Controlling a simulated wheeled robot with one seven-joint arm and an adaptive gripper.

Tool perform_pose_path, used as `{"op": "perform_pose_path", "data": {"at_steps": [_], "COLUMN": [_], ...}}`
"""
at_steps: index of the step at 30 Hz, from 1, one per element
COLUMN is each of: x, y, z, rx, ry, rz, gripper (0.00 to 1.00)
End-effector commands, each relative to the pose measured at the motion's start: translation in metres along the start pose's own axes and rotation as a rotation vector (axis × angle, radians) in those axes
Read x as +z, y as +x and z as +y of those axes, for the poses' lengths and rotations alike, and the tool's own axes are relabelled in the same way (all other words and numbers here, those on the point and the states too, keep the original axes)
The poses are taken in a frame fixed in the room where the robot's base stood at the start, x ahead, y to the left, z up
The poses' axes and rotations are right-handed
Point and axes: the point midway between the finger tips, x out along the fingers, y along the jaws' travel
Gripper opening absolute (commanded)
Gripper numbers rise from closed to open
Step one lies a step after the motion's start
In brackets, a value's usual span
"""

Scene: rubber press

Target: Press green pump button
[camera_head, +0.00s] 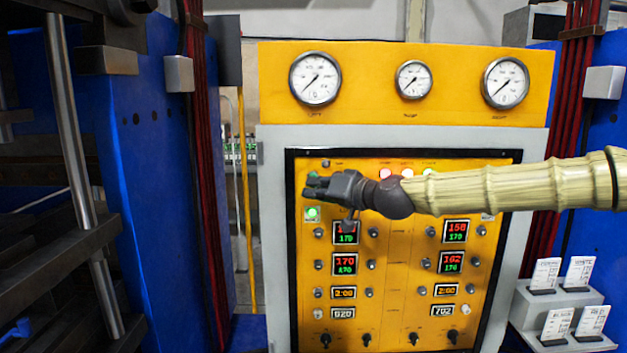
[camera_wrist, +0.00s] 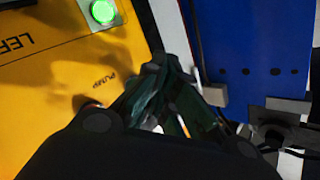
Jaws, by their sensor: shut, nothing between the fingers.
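My gripper (camera_head: 312,187) is shut and empty, in front of the upper left of the yellow control panel (camera_head: 390,240). A lit green button (camera_head: 312,213) on a pale square plate sits just below the fingertips. It also shows at the top left of the wrist view (camera_wrist: 103,11), apart from the fingers. In the wrist view a "PUMP" label (camera_wrist: 105,80) is printed on the panel left of my gripper (camera_wrist: 155,68). I cannot tell which button the label belongs to. My gripper hides part of the panel, and contact is not clear.
Several lit red and green displays (camera_head: 345,264) and knobs fill the lower panel. Three round gauges (camera_head: 315,79) sit above. A blue press frame (camera_head: 150,180) with dark red cables stands left of the panel. White cards (camera_head: 545,274) stand at the lower right.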

Motion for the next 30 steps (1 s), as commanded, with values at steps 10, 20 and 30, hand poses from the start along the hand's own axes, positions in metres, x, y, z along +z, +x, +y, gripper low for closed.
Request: {"op": "perform_pose_path", "data": {"at_steps": [10,20,30], "x": [0.0001,-0.0044,-0.0043], "y": [0.0010,0.0062,0.0064], "z": [0.0007,0.0040,0.0038], "rx": [0.000,0.000,0.000], "ry": [0.000,0.000,0.000], "rz": [0.000,0.001,0.000], "gripper": [0.00,0.00,0.00]}}
